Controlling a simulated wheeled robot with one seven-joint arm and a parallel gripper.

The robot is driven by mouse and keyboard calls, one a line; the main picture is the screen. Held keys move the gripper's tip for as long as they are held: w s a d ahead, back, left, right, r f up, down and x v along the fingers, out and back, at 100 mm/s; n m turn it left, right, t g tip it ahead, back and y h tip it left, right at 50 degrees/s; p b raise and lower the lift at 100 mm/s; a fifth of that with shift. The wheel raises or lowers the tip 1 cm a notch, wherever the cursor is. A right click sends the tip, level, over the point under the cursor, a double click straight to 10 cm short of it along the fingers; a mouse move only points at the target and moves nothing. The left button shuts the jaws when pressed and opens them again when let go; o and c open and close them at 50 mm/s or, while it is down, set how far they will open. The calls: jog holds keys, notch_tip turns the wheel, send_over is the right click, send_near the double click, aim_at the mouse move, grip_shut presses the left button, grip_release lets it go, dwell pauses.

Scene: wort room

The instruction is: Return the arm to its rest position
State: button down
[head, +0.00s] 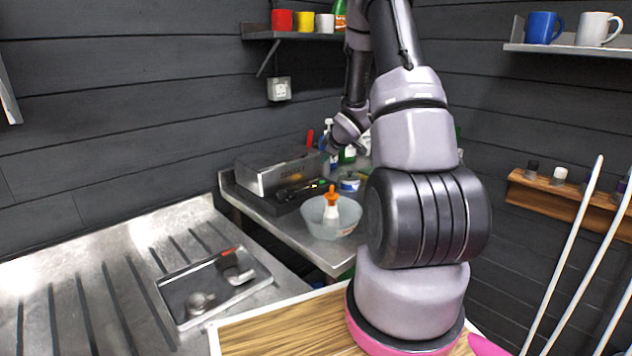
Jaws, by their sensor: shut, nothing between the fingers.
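My arm rises in the right half of the head view, bends beyond the top edge and comes down again over the far counter. My gripper (333,149) is at its far end, small and partly lost among the bottles behind it. It is shut and I see nothing held in it. It is above the far counter (293,226), near the right end of a metal box (277,171).
A glass bowl (345,224) with an orange-topped bottle (331,203) stands on the far counter. A metal tray (187,318) with small items lies on the steel drainboard (90,267). Wall shelves hold mugs, including a blue mug (543,27). Pale rods (566,250) stand at right.

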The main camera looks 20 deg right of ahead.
jog(key=s+a+r+m+h, duration=0.1)
jog(key=s+a+r+m, duration=0.15)
jog(key=r, duration=0.45)
jog(key=s+a+r+m, duration=0.1)
jog(key=s+r+m, duration=0.1)
jog(key=s+r, duration=0.3)
jog(key=s+a+r+m+h, duration=0.1)
jog(key=s+r+m, duration=0.15)
jog(key=r, duration=0.55)
jog(key=s+a+r+m+y, duration=0.1)
jog(key=s+a+r+m, duration=0.1)
jog(key=s, duration=0.6)
jog(key=s+a+r+m+g+y, duration=0.1)
jog(key=s+a+r+m, duration=0.1)
jog(key=s+a, duration=0.5)
jog(key=s+a+r+m+g+y, duration=0.1)
jog(key=s+a+r, duration=0.3)
jog(key=s, duration=0.6)
jog(key=shift+s+a+r+m+y, duration=0.35)
jog(key=shift+a+m+y, duration=0.15)
jog(key=shift+a+m, duration=0.15)
jog(key=shift+d, duration=0.1)
dwell(2.8)
